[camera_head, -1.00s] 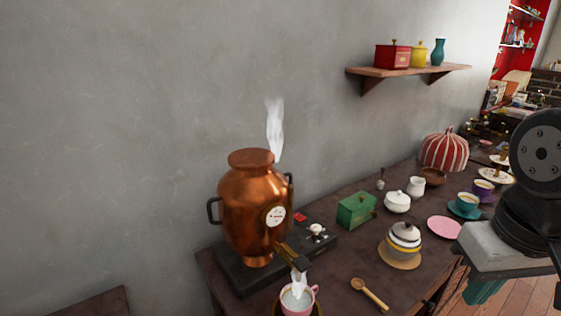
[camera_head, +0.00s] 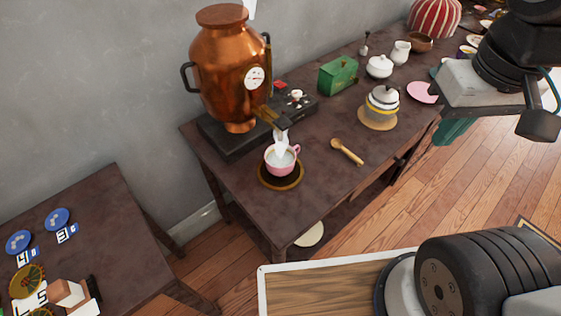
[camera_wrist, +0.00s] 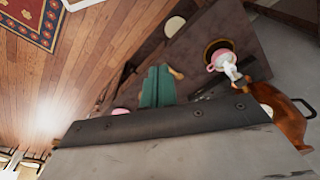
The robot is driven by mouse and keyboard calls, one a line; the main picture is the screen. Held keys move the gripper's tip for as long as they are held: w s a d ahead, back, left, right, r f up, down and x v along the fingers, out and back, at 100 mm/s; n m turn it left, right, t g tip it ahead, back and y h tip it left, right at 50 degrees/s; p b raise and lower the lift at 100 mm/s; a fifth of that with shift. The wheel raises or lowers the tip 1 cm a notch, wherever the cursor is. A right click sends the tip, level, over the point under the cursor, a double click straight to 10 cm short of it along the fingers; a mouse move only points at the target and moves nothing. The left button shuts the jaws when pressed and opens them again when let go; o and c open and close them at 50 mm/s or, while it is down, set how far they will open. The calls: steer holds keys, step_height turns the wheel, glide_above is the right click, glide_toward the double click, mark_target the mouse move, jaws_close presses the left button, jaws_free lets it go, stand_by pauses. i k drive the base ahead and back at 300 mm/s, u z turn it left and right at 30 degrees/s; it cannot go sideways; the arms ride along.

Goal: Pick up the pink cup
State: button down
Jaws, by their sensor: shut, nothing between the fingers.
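The pink cup (camera_head: 283,168) stands upright on a dark round coaster with a gold rim (camera_head: 265,182), near the front left corner of the table. It is under the spout of the copper urn (camera_head: 225,85), with white steam above it. The cup also shows in the wrist view (camera_wrist: 213,67), at upper right. My gripper's teal fingers (camera_head: 455,131) are off to the right of the cup, beyond the table's front edge. In the wrist view the fingers (camera_wrist: 156,87) are together and empty, well apart from the cup.
A wooden spoon (camera_head: 347,151), a lidded striped pot (camera_head: 382,107), a green box (camera_head: 337,76) and a pink plate (camera_head: 422,92) stand on the table right of the cup. A lower table (camera_head: 100,215) with blue discs is at left. The floor in front is open.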

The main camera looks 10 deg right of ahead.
mark_target(284, 160)
steer(key=z, duration=1.7)
steer(key=k, duration=0.9)
steer(key=u, duration=1.1)
